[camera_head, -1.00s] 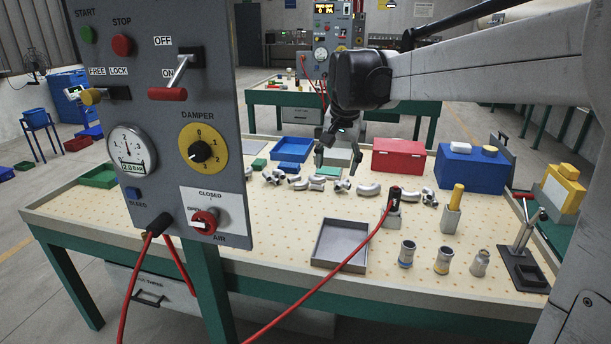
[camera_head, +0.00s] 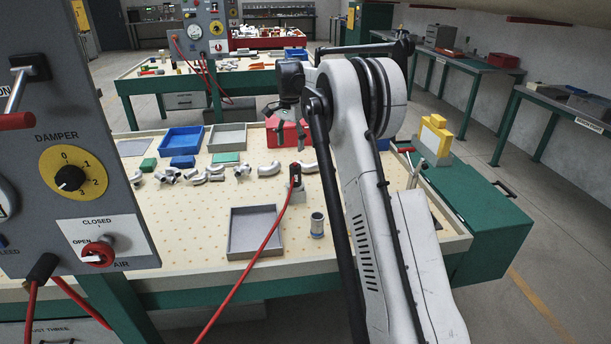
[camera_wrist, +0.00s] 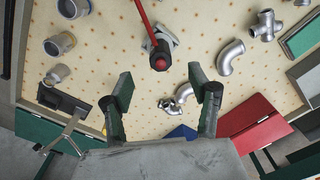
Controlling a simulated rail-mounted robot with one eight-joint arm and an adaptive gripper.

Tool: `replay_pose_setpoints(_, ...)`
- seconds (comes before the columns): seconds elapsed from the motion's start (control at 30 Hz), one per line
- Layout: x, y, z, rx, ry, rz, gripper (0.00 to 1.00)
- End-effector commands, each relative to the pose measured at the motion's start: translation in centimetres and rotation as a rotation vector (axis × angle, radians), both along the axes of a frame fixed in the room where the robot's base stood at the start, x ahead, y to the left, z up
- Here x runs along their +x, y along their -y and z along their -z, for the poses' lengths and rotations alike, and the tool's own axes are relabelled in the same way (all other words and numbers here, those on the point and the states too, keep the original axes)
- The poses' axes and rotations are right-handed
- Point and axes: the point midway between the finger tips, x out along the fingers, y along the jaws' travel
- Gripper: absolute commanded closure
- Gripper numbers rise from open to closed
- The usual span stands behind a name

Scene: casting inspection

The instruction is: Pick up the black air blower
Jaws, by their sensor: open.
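The black air blower (camera_head: 296,173) stands upright in a small grey holder on the perforated bench top, with a red hose running from it toward the front. In the wrist view the blower (camera_wrist: 159,52) shows from above as a dark body with a red end, beyond my fingertips and roughly between them. My gripper (camera_head: 288,132) is open and empty. It hangs above the bench, above the blower in the head view and apart from it. In the wrist view both fingers of my gripper (camera_wrist: 161,84) are spread wide.
A grey tray (camera_head: 255,252) and a metal cup fitting (camera_head: 317,225) are in front of the blower. Pipe fittings (camera_head: 206,176) lie left. A red box (camera_head: 283,134) stands behind. The red hose (camera_head: 245,275) crosses the bench. My arm hides the right part.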

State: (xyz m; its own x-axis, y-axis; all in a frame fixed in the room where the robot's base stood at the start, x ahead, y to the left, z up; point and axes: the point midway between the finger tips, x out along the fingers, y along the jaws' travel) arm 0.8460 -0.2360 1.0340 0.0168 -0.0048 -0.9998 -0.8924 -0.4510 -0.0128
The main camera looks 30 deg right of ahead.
Motion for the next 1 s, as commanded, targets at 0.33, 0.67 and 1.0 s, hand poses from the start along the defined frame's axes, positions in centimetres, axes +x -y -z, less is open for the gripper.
replay_pose_setpoints(0.33, 0.8, 1.0, 3.3, 0.006, -0.018, 0.035, 0.44)
replay_pose_setpoints(0.67, 0.8, 1.0, 8.8, 0.005, -0.017, 0.034, 0.44)
replay_pose_setpoints(1.0, 0.9, 1.0, 10.7, 0.005, -0.017, 0.033, 0.44)
